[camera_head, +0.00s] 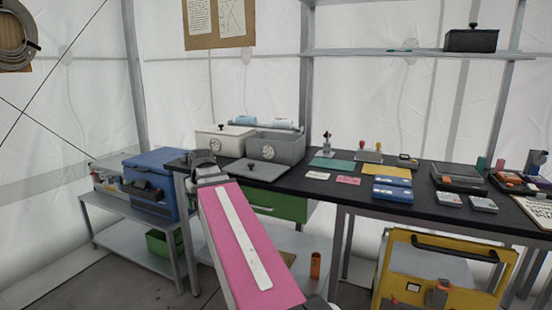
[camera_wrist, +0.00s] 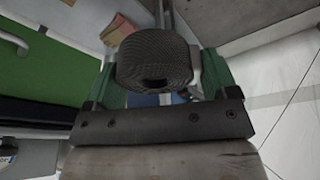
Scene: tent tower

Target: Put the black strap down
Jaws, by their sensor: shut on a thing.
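The black strap (camera_wrist: 153,52) is a rolled, woven dark bundle. In the wrist view it sits between the green fingers of my gripper (camera_wrist: 163,75), which is shut on it. In the head view my gripper (camera_head: 207,172) is near the left end of the dark-topped table (camera_head: 330,178), with a dark bundle at its tip that looks like the strap. The gripper's lower side and the strap's underside are hidden there. I cannot tell whether the strap touches anything below.
A blue cooler (camera_head: 150,185) stands on a low grey bench (camera_head: 110,208) left of the gripper. A grey bin (camera_head: 276,147) and a white box (camera_head: 224,139) are at the table's back left. A yellow case (camera_head: 440,272) stands below right.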

